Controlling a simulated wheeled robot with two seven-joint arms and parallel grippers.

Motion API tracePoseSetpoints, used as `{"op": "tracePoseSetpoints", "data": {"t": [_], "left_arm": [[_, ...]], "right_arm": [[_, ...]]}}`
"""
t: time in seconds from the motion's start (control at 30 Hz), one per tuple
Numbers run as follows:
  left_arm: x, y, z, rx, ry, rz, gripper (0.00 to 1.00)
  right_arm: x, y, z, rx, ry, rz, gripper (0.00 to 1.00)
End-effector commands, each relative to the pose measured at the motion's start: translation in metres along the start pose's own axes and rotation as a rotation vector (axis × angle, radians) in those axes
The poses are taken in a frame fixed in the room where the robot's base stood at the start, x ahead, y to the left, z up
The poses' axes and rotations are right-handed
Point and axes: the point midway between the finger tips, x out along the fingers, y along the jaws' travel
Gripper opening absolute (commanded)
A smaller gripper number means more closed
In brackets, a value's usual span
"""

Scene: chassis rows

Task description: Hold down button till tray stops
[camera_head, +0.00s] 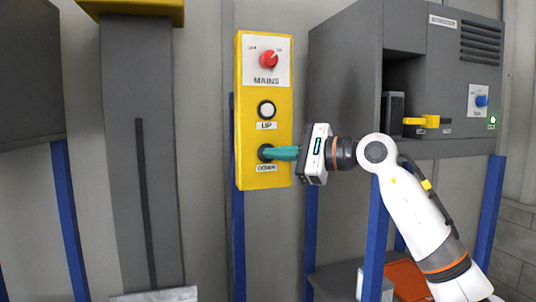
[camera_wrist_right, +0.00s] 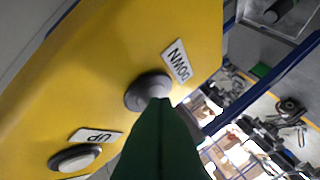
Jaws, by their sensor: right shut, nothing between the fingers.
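A yellow control panel (camera_head: 245,85) hangs on the wall, with a dark DOWN button (camera_head: 262,152) low on it. My right gripper (camera_head: 270,153) is shut and empty, its green fingers reaching from the right to the DOWN button. In the right wrist view the finger tips (camera_wrist_right: 158,105) overlap the edge of the grey-black DOWN button (camera_wrist_right: 140,92) and seem to touch it; how far it is pressed I cannot tell. A pale flat edge (camera_head: 155,294) shows at the bottom below a grey slotted column (camera_head: 130,110); it may be the tray. My left gripper is out of view.
Above the DOWN button are a white UP button (camera_head: 266,109) and a red MAINS knob (camera_head: 269,59). A grey machine (camera_head: 345,100) with a yellow handle (camera_head: 422,121) and a blue knob (camera_head: 481,101) stands to the right. Blue posts (camera_head: 70,220) flank the area.

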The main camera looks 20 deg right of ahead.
Motion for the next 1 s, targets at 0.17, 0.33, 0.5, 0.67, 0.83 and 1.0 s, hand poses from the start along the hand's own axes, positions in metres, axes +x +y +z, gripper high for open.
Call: {"op": "tracePoseSetpoints", "data": {"t": [0.17,0.33,0.5,0.67,0.83,1.0], "left_arm": [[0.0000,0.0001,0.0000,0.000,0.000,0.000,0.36],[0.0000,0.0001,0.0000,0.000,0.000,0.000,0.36],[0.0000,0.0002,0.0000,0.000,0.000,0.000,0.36],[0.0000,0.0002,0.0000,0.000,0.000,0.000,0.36],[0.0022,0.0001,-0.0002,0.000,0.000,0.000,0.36],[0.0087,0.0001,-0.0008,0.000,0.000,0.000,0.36]], "right_arm": [[0.0001,0.0000,0.0005,0.000,-0.001,0.000,0.00],[0.0001,0.0000,0.0005,0.000,-0.001,0.000,0.00],[0.0001,0.0000,0.0005,0.000,-0.001,0.000,0.00],[0.0001,0.0000,0.0005,0.000,-0.001,0.000,0.00],[-0.0014,-0.0016,-0.0001,-0.001,-0.001,0.001,0.00],[-0.0069,-0.0067,-0.0033,-0.001,-0.001,0.001,0.00]]}}
